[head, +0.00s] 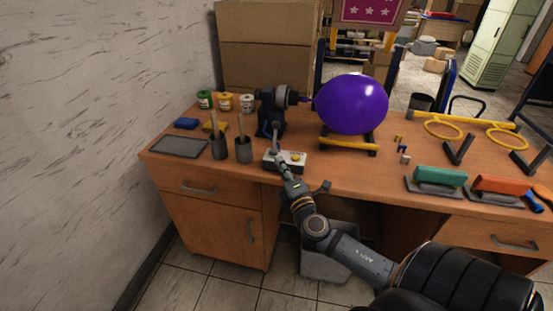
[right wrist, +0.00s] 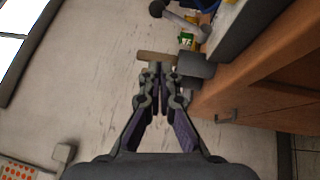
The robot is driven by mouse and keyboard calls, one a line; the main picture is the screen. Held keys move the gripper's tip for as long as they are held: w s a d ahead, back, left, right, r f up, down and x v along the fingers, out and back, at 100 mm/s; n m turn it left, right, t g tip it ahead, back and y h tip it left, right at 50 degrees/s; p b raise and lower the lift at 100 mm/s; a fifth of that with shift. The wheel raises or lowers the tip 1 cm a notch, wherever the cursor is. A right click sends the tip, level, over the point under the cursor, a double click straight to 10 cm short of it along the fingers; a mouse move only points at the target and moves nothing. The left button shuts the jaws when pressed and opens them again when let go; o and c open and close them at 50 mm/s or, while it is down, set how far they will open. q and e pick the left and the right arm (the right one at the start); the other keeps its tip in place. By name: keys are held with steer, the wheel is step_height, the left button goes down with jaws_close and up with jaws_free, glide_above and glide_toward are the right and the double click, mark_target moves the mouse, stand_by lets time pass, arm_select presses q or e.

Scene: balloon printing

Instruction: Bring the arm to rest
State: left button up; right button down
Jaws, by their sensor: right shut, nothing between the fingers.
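My right arm reaches in from the lower right in the head view. Its right gripper (head: 277,140) is shut and empty, with its thin fingers over the front edge area of the desk, in front of the black inflating machine (head: 272,108). The fingers look to be above or beside the small control box (head: 291,160) with a yellow button; contact cannot be told. In the right wrist view the gripper (right wrist: 160,75) shows its fingers together with nothing between them. A purple balloon (head: 351,104) sits on the machine's nozzle, above a black and yellow stand (head: 347,144). My left gripper is not in view.
Two dark cups (head: 243,152) with brushes, paint jars (head: 226,102) and a grey tray (head: 179,147) stand left of the gripper. Green (head: 438,176) and orange (head: 500,184) handled tools lie at the right. A grey bin (head: 324,264) stands below the desk (head: 345,180).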

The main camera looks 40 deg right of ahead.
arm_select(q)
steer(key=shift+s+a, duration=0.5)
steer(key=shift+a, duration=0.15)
